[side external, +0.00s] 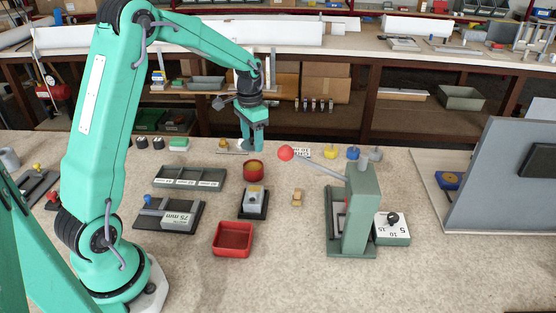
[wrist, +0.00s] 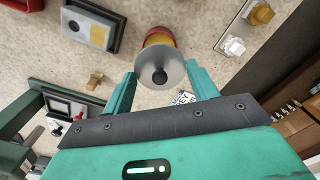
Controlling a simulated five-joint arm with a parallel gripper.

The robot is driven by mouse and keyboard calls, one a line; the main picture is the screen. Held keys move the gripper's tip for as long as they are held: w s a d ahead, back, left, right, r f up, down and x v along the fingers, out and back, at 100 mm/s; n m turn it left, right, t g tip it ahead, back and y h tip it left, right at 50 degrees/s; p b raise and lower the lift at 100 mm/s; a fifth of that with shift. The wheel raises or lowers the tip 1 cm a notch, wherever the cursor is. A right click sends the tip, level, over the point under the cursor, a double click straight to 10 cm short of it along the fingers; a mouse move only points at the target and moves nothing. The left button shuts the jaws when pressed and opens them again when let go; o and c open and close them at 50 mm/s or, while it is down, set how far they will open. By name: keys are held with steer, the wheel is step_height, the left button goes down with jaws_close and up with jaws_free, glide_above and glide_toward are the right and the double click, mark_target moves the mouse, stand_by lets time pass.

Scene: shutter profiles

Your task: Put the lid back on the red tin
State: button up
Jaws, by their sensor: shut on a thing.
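In the wrist view only part of the tin (wrist: 160,38) shows behind the lid. The lid (wrist: 158,66) is a round silver disc with a black knob. My gripper (wrist: 161,78) is shut on the lid, with a teal finger at each side of its rim. In the side view my gripper (side external: 252,148) points down just above and behind the tin. The lid is hard to make out there, and a gap to the tin cannot be judged exactly.
A grey block in a black holder (side external: 253,201) and a red tray (side external: 233,239) lie in front of the tin. A green compartment tray (side external: 190,184) is to the left. A green lever press (side external: 352,215) with a red ball handle (side external: 286,153) stands to the right.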

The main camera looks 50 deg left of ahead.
steer(key=shift+f, duration=0.15)
steer(key=shift+f, duration=2.95)
steer(key=shift+f, duration=0.2)
stand_by(0.4)
steer(key=o, duration=1.4)
steer(key=shift+r, duration=0.1)
steer(key=shift+r, duration=3.45)
